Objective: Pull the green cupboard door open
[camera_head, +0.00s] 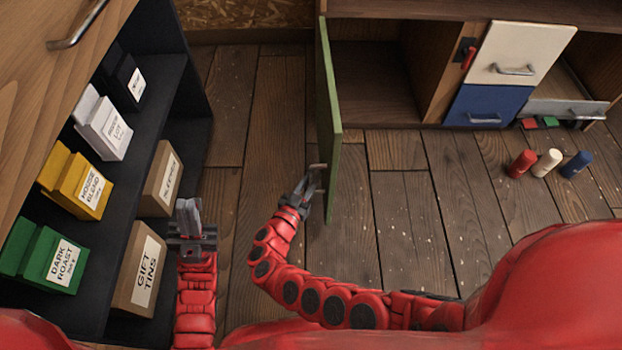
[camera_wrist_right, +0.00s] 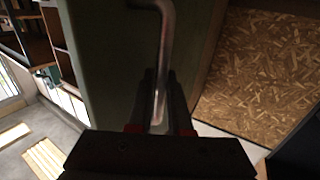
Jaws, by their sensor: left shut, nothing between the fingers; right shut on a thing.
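The green cupboard door (camera_head: 329,110) stands swung out from the cupboard, seen nearly edge-on in the head view, with the compartment (camera_head: 370,75) behind it exposed. My right gripper (camera_head: 314,182) is at the door's left face near its free end, shut on the metal door handle (camera_head: 318,166). In the right wrist view the bent handle (camera_wrist_right: 166,40) runs down between the fingers (camera_wrist_right: 160,105), beside the dark green door face (camera_wrist_right: 108,60). My left gripper (camera_head: 188,212) is shut and empty, beside the left shelf, apart from the door.
A dark shelf unit (camera_head: 150,85) at left holds several labelled boxes, including a gift tins box (camera_head: 140,270). White (camera_head: 522,50) and blue (camera_head: 487,106) fronts sit right of the open compartment. Red (camera_head: 522,163), cream (camera_head: 547,162) and blue (camera_head: 577,164) cylinders stand at right. The plank floor around the door is clear.

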